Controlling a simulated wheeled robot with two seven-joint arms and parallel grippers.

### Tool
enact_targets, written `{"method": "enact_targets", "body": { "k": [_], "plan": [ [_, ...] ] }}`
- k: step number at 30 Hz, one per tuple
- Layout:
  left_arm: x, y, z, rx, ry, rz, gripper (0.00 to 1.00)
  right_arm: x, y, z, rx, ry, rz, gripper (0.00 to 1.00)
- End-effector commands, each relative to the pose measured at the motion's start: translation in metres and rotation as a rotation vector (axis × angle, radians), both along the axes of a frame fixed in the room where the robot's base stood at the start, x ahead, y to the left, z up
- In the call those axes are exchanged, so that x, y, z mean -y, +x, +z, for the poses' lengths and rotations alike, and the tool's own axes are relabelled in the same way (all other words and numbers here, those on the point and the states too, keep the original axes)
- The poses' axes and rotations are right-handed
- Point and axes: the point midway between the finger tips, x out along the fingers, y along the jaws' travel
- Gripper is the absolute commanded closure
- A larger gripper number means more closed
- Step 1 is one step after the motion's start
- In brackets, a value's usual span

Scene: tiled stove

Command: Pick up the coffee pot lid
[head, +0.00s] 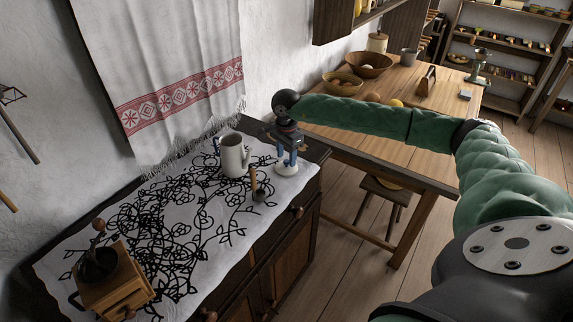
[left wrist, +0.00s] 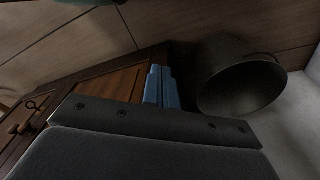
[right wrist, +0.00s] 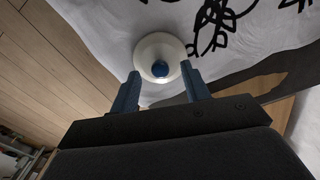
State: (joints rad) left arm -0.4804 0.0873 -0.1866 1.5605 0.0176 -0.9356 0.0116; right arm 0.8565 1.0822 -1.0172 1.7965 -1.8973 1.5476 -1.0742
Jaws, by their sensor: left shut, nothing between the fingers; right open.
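The coffee pot lid (head: 287,169), white with a blue knob, lies on the embroidered cloth near the chest's right end. It also shows in the right wrist view (right wrist: 160,50). My right gripper (head: 289,156) points down just above the lid, open, with its two blue fingers on either side of the knob. I cannot tell whether they touch it. The white coffee pot (head: 233,158) stands upright to the left of the lid, with its top open. My left gripper (left wrist: 160,72) is shut and empty in the left wrist view; it is outside the head view.
A wooden-handled utensil (head: 258,186) stands close in front of the lid. A coffee grinder (head: 112,282) is at the cloth's near left. A dark metal vessel (left wrist: 243,80) is beside my left gripper. A wooden table (head: 433,110) with bowls stands behind my right arm.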

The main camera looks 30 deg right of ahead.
Motion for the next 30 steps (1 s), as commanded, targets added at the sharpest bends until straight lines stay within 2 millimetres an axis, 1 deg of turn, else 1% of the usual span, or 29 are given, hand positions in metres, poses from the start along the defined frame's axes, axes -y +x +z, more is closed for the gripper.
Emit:
{"method": "enact_targets", "body": {
  "k": [6, 10, 16, 17, 18, 23, 24, 30],
  "plan": [
    [-0.006, -0.004, -0.02, 0.012, 0.006, -0.004, 1.0, 0.0, 0.0, -0.018, -0.001, 0.0, 0.0, 0.53],
    [-0.007, -0.005, -0.025, 0.015, 0.007, -0.004, 1.0, 0.0, 0.0, -0.022, 0.001, 0.0, 0.0, 0.53],
    [-0.007, -0.005, -0.026, 0.016, 0.007, -0.004, 1.0, 0.0, 0.0, -0.022, 0.001, 0.0, 0.0, 0.53],
    [-0.007, -0.005, -0.026, 0.016, 0.007, -0.004, 1.0, 0.0, 0.0, -0.022, 0.001, 0.0, 0.0, 0.57],
    [-0.007, -0.005, -0.025, 0.016, 0.007, -0.004, 1.0, 0.0, 0.0, -0.022, 0.001, 0.0, 0.0, 0.65],
    [-0.007, -0.005, -0.025, 0.015, 0.007, -0.003, 1.0, 0.0, 0.0, -0.022, 0.001, 0.0, 0.0, 0.97],
    [-0.007, -0.005, -0.026, 0.015, 0.007, -0.003, 1.0, 0.0, 0.0, -0.022, 0.001, 0.0, 0.0, 1.0],
    [-0.007, -0.005, -0.026, 0.014, 0.007, -0.003, 1.0, 0.0, 0.0, -0.022, 0.001, 0.0, 0.0, 1.0]
  ]
}}
